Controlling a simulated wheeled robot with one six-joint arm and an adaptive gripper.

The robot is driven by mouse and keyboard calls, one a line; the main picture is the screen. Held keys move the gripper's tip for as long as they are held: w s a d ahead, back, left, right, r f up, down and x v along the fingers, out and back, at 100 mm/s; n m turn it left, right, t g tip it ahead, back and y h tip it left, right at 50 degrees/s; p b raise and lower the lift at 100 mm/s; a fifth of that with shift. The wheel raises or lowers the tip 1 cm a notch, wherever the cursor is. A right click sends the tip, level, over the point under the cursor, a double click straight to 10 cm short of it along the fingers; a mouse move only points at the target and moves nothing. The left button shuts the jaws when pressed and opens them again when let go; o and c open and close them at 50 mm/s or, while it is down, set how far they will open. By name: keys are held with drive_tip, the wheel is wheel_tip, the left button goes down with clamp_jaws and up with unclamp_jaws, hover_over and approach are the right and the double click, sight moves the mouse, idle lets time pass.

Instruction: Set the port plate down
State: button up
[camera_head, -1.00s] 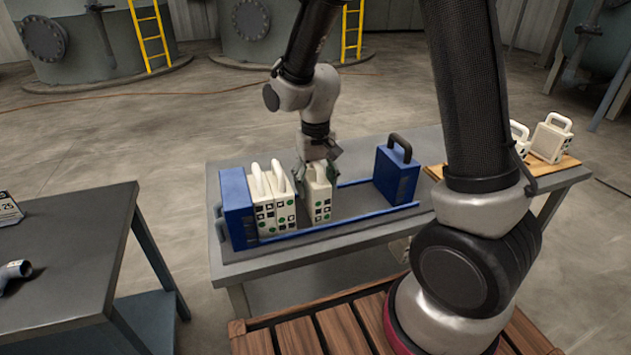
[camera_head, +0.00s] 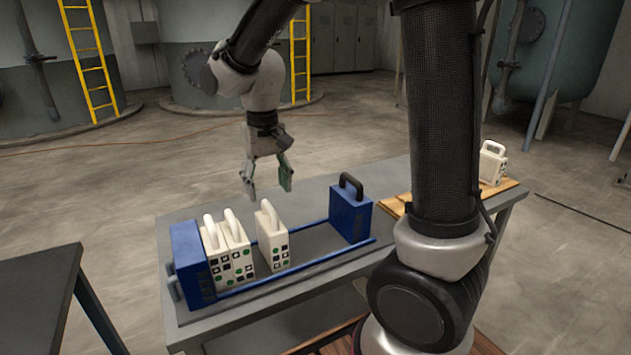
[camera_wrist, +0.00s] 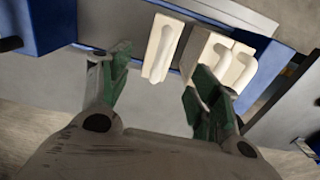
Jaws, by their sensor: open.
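The port plate (camera_head: 272,240) is a cream block with a loop handle, black squares and green dots on its face. It stands upright between the blue rails, apart from two similar plates (camera_head: 229,250) at the left blue end block. My gripper (camera_head: 268,190) is open and empty, above and behind the port plate in the head view. In the wrist view the port plate (camera_wrist: 162,50) shows ahead, between and beyond the green-padded fingertips (camera_wrist: 156,92), not touching them as far as I can see.
The left blue block (camera_head: 190,262) and the right blue block with a black handle (camera_head: 350,212) end the rail frame on the grey table (camera_head: 190,335). Clear rail lies right of the port plate. Another cream plate (camera_head: 491,163) stands on a wooden board at right.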

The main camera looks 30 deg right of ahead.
drive_tip(key=s+d+r+t, duration=0.2)
drive_tip(key=s+d+r, duration=0.2)
drive_tip(key=s+d, duration=0.3)
drive_tip(key=s+d+r+t, duration=0.2)
drive_tip(key=s+d+r, duration=0.3)
drive_tip(key=s, duration=0.7)
drive_tip(key=d, duration=0.2)
drive_tip(key=shift+d, duration=0.4)
